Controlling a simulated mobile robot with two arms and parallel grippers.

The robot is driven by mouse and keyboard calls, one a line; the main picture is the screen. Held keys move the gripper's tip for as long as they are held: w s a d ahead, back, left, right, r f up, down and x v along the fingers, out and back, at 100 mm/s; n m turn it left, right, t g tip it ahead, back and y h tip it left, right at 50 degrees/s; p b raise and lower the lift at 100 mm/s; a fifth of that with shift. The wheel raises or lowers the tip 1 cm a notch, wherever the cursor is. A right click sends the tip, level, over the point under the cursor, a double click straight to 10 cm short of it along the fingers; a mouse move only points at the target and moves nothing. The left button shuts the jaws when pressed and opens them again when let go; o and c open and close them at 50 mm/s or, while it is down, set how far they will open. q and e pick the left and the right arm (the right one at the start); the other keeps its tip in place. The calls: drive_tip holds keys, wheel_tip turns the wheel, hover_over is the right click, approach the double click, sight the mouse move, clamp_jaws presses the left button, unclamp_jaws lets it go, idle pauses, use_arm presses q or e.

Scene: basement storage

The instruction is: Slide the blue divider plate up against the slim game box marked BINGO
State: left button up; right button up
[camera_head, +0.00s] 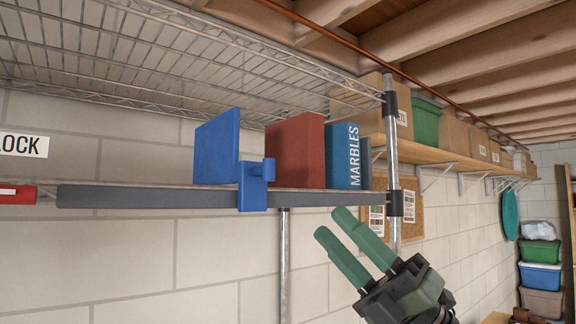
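The blue divider plate (216,150) stands upright on the shelf, with its blue clip (253,190) hanging over the shelf's dark front rail (150,197). To its right stand a red box (296,152) and a blue box marked MARBLES (343,158). A gap shows between the plate and the red box's front. No BINGO marking can be read; the red box's visible face shows no lettering. My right gripper (335,222) is open and empty, below and right of the clip, under the rail. My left gripper is out of view.
A wire shelf (180,60) hangs above. A metal post (393,150) stands right of the boxes. Part of a grey item (366,165) shows beside MARBLES. A red item (15,194) lies at far left. The rail left of the clip is clear.

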drive_tip(key=s+r+n+g+h, duration=0.4)
drive_tip(key=s+r+n+h, duration=0.4)
drive_tip(key=n, duration=0.4)
drive_tip(key=p+x, duration=0.3)
drive_tip(key=x, duration=0.5)
drive_tip(key=shift+w+r+p, duration=0.3)
drive_tip(key=shift+w, duration=0.15)
drive_tip(key=shift+d, duration=0.1)
clamp_jaws()
